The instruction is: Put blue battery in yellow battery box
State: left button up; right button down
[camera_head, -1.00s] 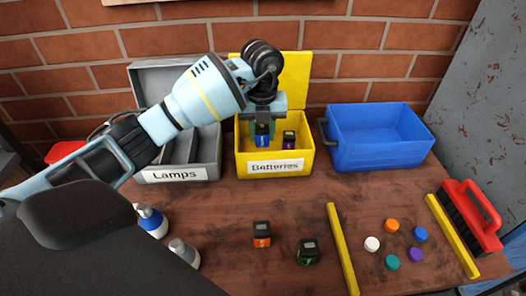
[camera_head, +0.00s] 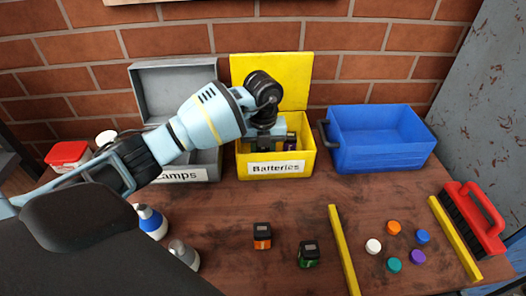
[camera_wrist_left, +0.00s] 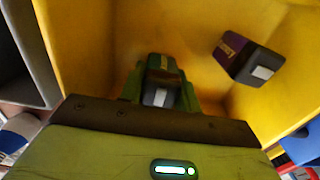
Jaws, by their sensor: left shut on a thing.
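The yellow battery box (camera_head: 242,163), labelled "Batteries", stands open against the wall with its lid up. My left gripper (camera_head: 264,146) is down inside the box. In the left wrist view my left gripper (camera_wrist_left: 160,92) is shut on the blue battery (camera_wrist_left: 159,96), whose pale terminal end shows between the fingers. Its colour is hard to tell there, and the head view hides it behind the gripper and the box front. A purple battery (camera_wrist_left: 248,62) is in the box to the right of the gripper, apart from it. My right gripper is not in view.
A grey lamps box (camera_head: 205,172) stands left of the yellow box, and a blue bin (camera_head: 375,158) right. Orange (camera_head: 262,236) and green (camera_head: 308,253) batteries stand on the table in front. Yellow bars, coloured caps, a red brush (camera_head: 474,218) and spray bottles lie around.

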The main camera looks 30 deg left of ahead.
pick_arm(q)
jog(key=shift+f, duration=0.15)
jog(key=o, duration=1)
notch_tip(320, 180, up, 12)
jog(key=shift+r+p, duration=0.15)
jog(key=shift+p, duration=0.15)
